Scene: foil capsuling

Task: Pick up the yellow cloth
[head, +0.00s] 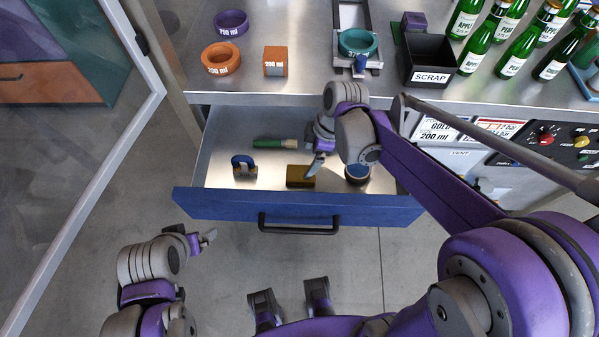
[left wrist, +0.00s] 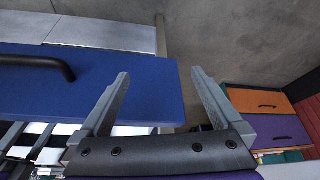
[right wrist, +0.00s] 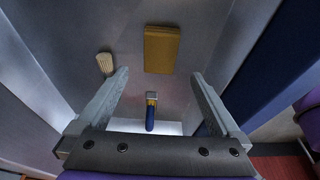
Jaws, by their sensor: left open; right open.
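The yellow cloth (head: 300,176) is a folded, brownish-yellow rectangle lying flat in the open blue drawer (head: 290,207), near its front wall. It also shows in the right wrist view (right wrist: 162,49), beyond the fingertips and apart from them. My right gripper (head: 318,163) is over the drawer, just above and beside the cloth in the head view. Its fingers are spread and empty in the right wrist view (right wrist: 160,76). My left gripper (head: 208,236) is outside the drawer at its front left. Its fingers are open and empty in the left wrist view (left wrist: 160,75).
The drawer also holds a green-handled brush (head: 275,143), a blue padlock-shaped thing (head: 243,166) and a round tin (head: 357,175). The counter above bears rings, a black scrap bin (head: 430,62) and several green bottles (head: 517,52). A glass-panelled frame (head: 125,120) stands left.

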